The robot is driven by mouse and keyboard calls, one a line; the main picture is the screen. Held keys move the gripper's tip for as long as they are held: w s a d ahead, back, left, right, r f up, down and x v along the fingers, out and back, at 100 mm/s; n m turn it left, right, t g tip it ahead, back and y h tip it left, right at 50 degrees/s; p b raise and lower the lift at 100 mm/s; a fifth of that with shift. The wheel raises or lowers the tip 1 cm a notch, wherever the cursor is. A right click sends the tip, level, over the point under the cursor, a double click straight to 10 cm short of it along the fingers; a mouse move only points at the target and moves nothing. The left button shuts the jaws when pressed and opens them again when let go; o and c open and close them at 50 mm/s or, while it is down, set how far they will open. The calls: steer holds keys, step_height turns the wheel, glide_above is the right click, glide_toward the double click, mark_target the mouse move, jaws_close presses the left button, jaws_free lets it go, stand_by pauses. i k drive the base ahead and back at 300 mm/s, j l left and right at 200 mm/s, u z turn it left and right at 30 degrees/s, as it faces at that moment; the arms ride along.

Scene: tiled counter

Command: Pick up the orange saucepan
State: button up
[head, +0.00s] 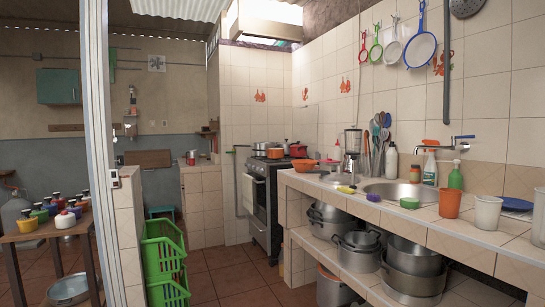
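An orange pan (306,165) sits at the far left end of the tiled counter (345,206), and looks shallow at this distance. A smaller orange pot (275,153) stands on the stove (262,195), beside a red pot (298,150). I cannot tell for certain which orange one is the saucepan. My gripper is not in view.
The counter holds a sink (400,193), a blender (353,145), a green sponge (409,203) and an orange cup (449,203). Metal pots (358,250) fill the shelf below. Green crates (163,255) stand on the left. Tiled floor (228,275) lies open before the stove.

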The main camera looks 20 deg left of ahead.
mark_target(271, 152)
steer(key=i+j+u, duration=0.3)
steer(key=i, duration=0.35)
steer(key=i+j+u, duration=0.3)
steer(key=i, duration=0.35)
steer(key=i+j+u, duration=0.1)
steer(key=i+u, duration=0.15)
steer(key=i, duration=0.45)
steer(key=i+z, duration=0.3)
steer(key=i, duration=0.6)
steer(key=i+j+z, duration=0.15)
steer(key=i+z, duration=0.15)
steer(key=i, duration=0.65)
steer(key=i+u, duration=0.15)
steer(key=i, duration=0.45)
steer(key=i+l+u, duration=0.1)
steer(key=i, duration=0.45)
steer(key=i+l+u, duration=0.15)
steer(key=i, duration=0.4)
steer(key=l, duration=0.1)
